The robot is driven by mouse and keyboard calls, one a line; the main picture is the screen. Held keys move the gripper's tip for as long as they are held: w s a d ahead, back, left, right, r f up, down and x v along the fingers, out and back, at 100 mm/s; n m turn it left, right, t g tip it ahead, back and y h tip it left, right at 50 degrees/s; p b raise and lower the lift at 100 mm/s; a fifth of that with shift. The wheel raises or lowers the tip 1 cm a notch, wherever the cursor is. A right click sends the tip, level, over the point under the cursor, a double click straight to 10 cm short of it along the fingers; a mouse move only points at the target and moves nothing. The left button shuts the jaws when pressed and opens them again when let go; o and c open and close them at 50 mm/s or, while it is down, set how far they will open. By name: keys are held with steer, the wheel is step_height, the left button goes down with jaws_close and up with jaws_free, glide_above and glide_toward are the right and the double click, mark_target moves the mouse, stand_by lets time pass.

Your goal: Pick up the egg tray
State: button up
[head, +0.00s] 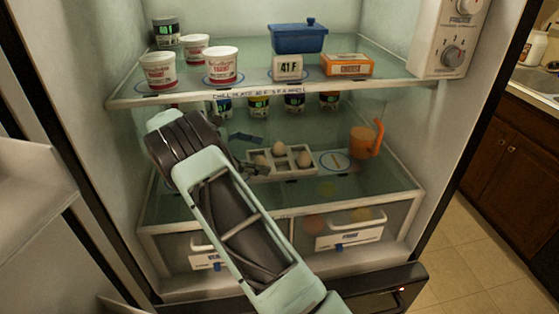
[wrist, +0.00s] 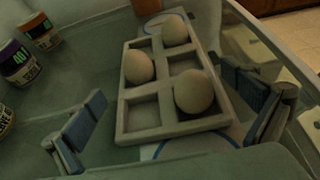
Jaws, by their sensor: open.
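The egg tray (head: 292,174) is a pale tray with square cells on the middle glass shelf of the open fridge. In the wrist view the egg tray (wrist: 157,132) holds three eggs, one of them an egg (wrist: 194,92) in the near right cell; several cells are empty. My gripper (wrist: 172,118) is open, with one blue-padded finger to the left of the tray and one to its right, both apart from it. In the head view my arm reaches in from the front and my gripper (head: 247,152) is partly hidden at the tray's left end.
An orange pitcher (head: 364,142) stands right of the tray on the same shelf. The upper shelf (head: 260,92) overhangs with cups and a blue container (head: 297,39).

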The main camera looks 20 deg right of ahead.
mark_target(283, 159)
steer(key=x, duration=0.5)
steer(key=shift+s+d+r, duration=0.1)
steer(key=shift+s+d, duration=0.05)
steer(key=c, duration=0.8)
steer(key=shift+c, duration=0.4)
steer(key=shift+r+p, duration=0.2)
steer(key=shift+p, duration=0.1)
steer(key=shift+c, duration=0.2)
